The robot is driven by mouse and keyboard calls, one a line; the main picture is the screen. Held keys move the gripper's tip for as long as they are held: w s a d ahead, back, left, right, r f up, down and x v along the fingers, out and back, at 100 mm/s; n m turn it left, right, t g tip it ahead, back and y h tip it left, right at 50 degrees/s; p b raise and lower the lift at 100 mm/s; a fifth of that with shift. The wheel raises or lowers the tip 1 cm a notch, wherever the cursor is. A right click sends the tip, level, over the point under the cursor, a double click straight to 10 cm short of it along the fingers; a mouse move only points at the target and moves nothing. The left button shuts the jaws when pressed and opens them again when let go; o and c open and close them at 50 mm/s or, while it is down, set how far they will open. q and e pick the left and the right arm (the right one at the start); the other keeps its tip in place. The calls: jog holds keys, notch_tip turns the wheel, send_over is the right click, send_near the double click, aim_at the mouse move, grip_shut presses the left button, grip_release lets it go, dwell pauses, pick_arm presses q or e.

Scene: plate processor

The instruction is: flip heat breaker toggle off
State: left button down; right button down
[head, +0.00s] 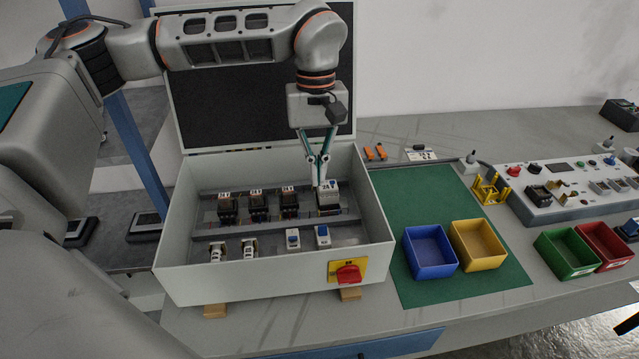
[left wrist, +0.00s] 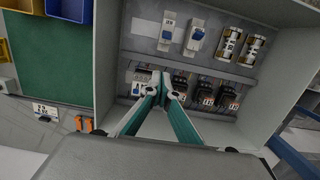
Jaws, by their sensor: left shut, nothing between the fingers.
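Two small white breakers with blue toggles stand in the front row inside the open grey cabinet (head: 172,262). They are the left one (head: 293,239) and the right one (head: 322,236) in the head view. The left wrist view also shows this left breaker (left wrist: 195,38) and right breaker (left wrist: 167,31). Their labels are too small to read, so I cannot tell which is the heat breaker. My left gripper (head: 319,180) is shut and empty, pointing down at the white-topped module (head: 329,198) in the back row, behind the breakers. I cannot tell whether it touches. My right gripper is not in view.
Several black contactors (head: 257,206) fill the back row; two fuse holders (head: 249,247) stand front left. The cabinet walls surround the parts. A red rotary switch (head: 348,274) sticks out in front. Blue (head: 430,252) and yellow (head: 478,244) bins stand right on a green mat (head: 410,205).

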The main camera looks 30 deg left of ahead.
aim_at(323, 231)
pick_arm(q)
jog(key=f, duration=0.8)
jog(key=shift+s+d+f, duration=0.15)
jog(key=shift+s+d, duration=0.1)
jog(key=shift+s, duration=0.15)
jog(key=shift+s+d+r, duration=0.7)
jog(key=shift+s+d, duration=0.2)
jog(key=shift+s, duration=0.15)
jog(key=shift+s+d+r, duration=0.1)
jog(key=shift+s+d, duration=0.1)
jog(key=shift+s, duration=0.15)
jog(key=shift+w, duration=0.1)
